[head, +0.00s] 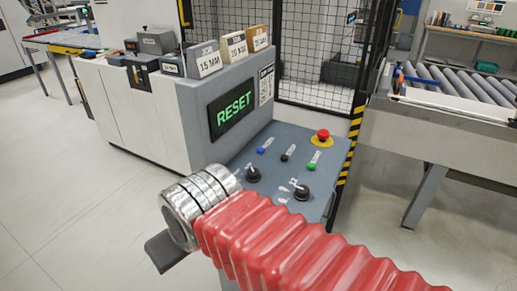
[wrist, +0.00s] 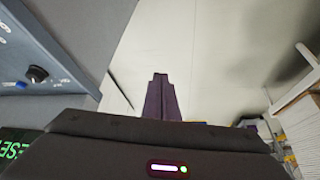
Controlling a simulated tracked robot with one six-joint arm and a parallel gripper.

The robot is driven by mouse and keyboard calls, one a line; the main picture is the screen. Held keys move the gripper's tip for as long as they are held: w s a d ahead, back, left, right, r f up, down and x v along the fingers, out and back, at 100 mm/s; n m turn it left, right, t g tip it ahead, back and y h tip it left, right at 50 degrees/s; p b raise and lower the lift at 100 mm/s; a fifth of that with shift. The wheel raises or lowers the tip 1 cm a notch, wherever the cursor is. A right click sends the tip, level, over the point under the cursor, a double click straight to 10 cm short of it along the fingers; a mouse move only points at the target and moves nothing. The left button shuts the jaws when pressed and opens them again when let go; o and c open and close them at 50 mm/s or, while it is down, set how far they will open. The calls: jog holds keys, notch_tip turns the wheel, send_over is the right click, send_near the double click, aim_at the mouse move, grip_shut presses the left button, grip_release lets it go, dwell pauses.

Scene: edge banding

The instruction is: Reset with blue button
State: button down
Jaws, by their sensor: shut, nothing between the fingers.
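The blue button (head: 261,150) sits at the left of a row on the grey sloped control panel (head: 262,195), with a black button (head: 284,157) and a green button (head: 311,165) to its right. The screen (head: 232,113) behind it reads RESET in green. My gripper (wrist: 160,78) is shut and empty, pointing over pale floor. In the head view its dark end shows below my metal wrist, left of the panel and apart from the blue button. In the wrist view, part of the panel with a black knob (wrist: 38,73) shows at the upper left.
A red emergency stop (head: 323,134) on a yellow base is at the panel's back right. Two black knobs (head: 253,174) are nearer the front. Labelled holders (head: 205,58) stand on the machine top. A roller conveyor (head: 455,85) is at right. The floor at left is clear.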

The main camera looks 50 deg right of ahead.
jog(key=w+d+m, duration=0.3)
jog(key=d, duration=0.6)
jog(key=w+d+m, duration=0.3)
jog(key=w+d, duration=0.1)
jog(key=d, duration=0.4)
jog(key=w+d+m, duration=0.3)
jog(key=w+d, duration=0.1)
jog(key=d, duration=0.5)
jog(key=shift+w+d, duration=0.1)
jog(key=shift+d, duration=0.25)
jog(key=w+d+r+m+t, duration=0.2)
jog(key=w+d, duration=0.2)
jog(key=d, duration=0.6)
notch_tip(320, 180, up, 5)
jog(key=t+h, duration=0.1)
jog(key=t, duration=0.1)
send_over(260, 150)
jog(key=shift+s+d+f, duration=0.2)
jog(key=shift+s+f, duration=0.05)
jog(key=shift+s, duration=0.1)
jog(key=shift+f, duration=4.4)
